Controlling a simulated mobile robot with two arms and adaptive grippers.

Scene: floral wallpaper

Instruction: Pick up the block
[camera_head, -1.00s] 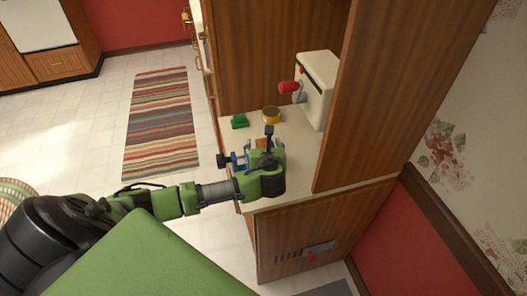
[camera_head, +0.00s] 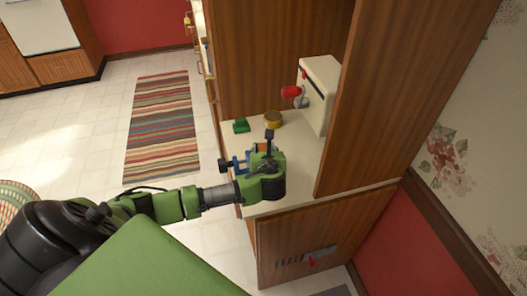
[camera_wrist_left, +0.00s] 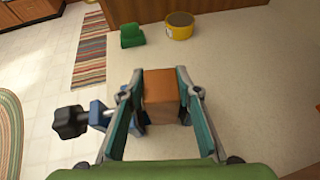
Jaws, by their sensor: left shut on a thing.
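The block (camera_wrist_left: 160,92) is a small orange-brown wooden cube on the pale counter. In the left wrist view it sits between the two fingers of my left gripper (camera_wrist_left: 160,88), which is shut on it. In the head view my left gripper (camera_head: 262,158) is over the counter near its left edge, and only a bit of the block shows past it. I cannot tell whether the block is clear of the counter. My right gripper is not in view.
A blue clamp-like thing with a black knob (camera_wrist_left: 70,122) is close on the gripper's left. A green object (camera_head: 241,125) and a yellow round tin (camera_head: 273,118) stand farther back. A cream device with a red handle (camera_head: 318,92) and a wooden panel (camera_head: 375,100) bound the right.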

